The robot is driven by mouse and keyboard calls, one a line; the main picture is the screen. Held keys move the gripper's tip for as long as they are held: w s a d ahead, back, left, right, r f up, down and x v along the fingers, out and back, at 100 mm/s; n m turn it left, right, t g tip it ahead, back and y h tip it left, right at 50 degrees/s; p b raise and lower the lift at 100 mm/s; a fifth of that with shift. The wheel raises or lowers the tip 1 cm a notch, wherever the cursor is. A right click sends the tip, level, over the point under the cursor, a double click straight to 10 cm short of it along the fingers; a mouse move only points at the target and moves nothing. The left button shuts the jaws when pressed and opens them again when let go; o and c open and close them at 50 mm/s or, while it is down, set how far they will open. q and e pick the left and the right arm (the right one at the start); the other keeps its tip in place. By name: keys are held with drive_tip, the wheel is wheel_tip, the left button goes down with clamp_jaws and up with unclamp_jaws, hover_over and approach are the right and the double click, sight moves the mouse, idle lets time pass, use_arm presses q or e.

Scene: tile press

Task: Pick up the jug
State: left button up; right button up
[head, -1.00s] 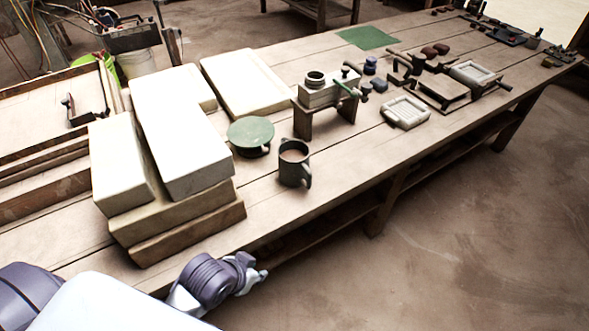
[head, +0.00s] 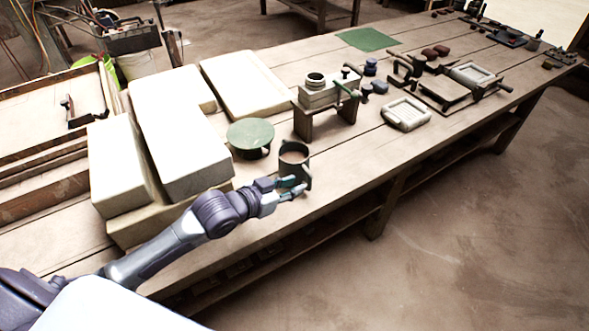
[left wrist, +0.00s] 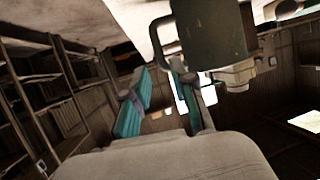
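The jug (head: 293,158) is a dark grey, mug-shaped vessel with brownish contents, upright near the table's front edge. Its handle is on the side toward the front right. My left gripper (head: 292,187) is open, its teal fingers at the jug's lower front, near the handle. In the left wrist view the dark jug (left wrist: 210,35) and its looped handle (left wrist: 158,42) show just beyond the tips of my open left gripper (left wrist: 160,88). I cannot tell whether a finger touches the handle. My right gripper is not in view.
A round green-topped stand (head: 250,134) is close behind the jug on the left. Pale blocks (head: 180,145) are stacked further left. A small wooden press (head: 328,105) and a white tile mould (head: 406,114) stand to the right. The table (head: 345,165) is clear right of the jug.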

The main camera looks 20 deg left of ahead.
sight(310, 178)
use_arm(q)
drive_tip(key=x, duration=0.7)
drive_tip(key=shift+w+f, duration=0.1)
drive_tip(key=shift+f, duration=0.2)
clamp_jaws()
drive_tip(key=shift+r, duration=0.2)
